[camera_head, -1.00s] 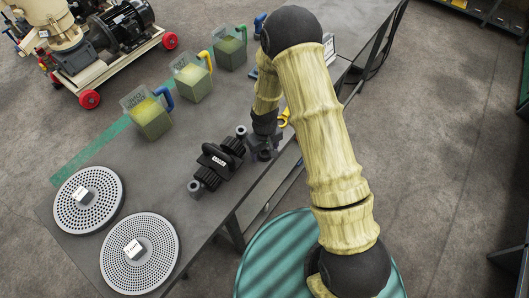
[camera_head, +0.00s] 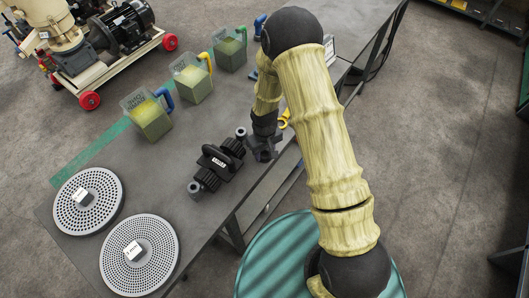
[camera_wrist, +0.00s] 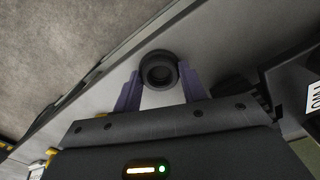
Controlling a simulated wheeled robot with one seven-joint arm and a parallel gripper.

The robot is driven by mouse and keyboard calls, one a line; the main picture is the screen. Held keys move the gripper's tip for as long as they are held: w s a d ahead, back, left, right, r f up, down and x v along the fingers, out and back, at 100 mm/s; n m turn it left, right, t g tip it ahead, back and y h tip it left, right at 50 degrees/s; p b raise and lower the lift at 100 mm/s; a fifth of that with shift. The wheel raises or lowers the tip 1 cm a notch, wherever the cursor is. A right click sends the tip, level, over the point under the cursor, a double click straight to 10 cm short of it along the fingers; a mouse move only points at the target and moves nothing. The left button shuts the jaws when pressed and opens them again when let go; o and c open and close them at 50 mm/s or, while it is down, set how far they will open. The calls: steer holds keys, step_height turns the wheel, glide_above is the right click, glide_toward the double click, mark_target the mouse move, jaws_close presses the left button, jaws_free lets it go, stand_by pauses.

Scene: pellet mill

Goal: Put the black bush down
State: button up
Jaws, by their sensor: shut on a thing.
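My gripper (camera_wrist: 160,90) is shut on the black bush (camera_wrist: 158,70), a dark ring between the two purple-grey fingers in the wrist view. In the head view my gripper (camera_head: 263,154) is low over the table (camera_head: 215,108) near its right edge, beside the black roller assembly (camera_head: 219,163). The bush is hard to make out there. I cannot tell whether it touches the table top.
Two perforated discs (camera_head: 140,278) lie at the table's near left end. Jugs (camera_head: 192,86) of yellow-green stuff stand along the far side on a green strip (camera_head: 92,152). A teal drum (camera_head: 262,262) stands by the near edge.

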step_height(320, 180, up, 10)
steer(key=b, duration=0.2)
steer(key=shift+f, duration=0.15)
stand_by(0.7)
